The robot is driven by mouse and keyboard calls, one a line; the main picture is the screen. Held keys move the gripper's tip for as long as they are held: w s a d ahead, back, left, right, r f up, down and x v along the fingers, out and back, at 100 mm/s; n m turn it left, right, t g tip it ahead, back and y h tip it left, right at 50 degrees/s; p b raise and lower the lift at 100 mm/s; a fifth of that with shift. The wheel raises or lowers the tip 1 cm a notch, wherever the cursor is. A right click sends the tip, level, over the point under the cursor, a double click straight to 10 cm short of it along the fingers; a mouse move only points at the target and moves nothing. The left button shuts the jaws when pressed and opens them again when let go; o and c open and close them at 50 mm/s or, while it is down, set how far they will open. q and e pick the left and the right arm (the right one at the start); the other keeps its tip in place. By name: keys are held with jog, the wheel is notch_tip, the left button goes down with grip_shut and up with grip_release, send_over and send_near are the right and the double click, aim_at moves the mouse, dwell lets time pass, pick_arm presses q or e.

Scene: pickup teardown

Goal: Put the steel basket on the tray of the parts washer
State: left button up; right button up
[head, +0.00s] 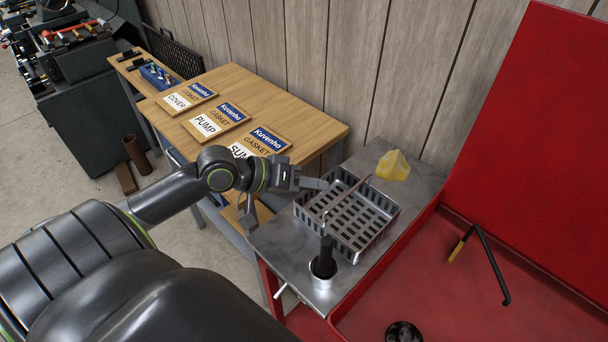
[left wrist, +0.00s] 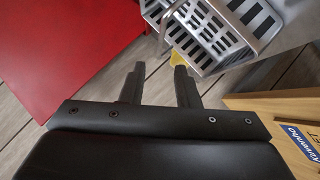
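The steel basket (head: 350,238), with slotted floor and low walls, stands on the grey metal side shelf (head: 285,240) left of the parts washer's red basin (head: 440,265). A thin handle (head: 345,193) rises over the basket. My left gripper (head: 287,206) is open and empty at the basket's left side, one finger close to its rim; I cannot tell whether they touch. In the left wrist view the open fingers (left wrist: 158,75) point toward the basket (left wrist: 225,30) at upper right, with nothing between them. My right gripper is not in view.
A metal cup with a black-handled brush (head: 323,262) stands in front of the basket. A yellow object (head: 393,166) lies behind it. The basin holds a black bent spout (head: 493,265) and a drain (head: 404,332); its middle is clear. A wooden bench (head: 270,98) with gasket packs stands left.

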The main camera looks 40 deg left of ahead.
pick_arm(q)
jog(key=shift+s+a+r, duration=0.35)
jog(key=shift+s+r, duration=0.05)
jog(key=shift+s, duration=0.1)
dwell(0.3)
jog(key=shift+s, duration=0.1)
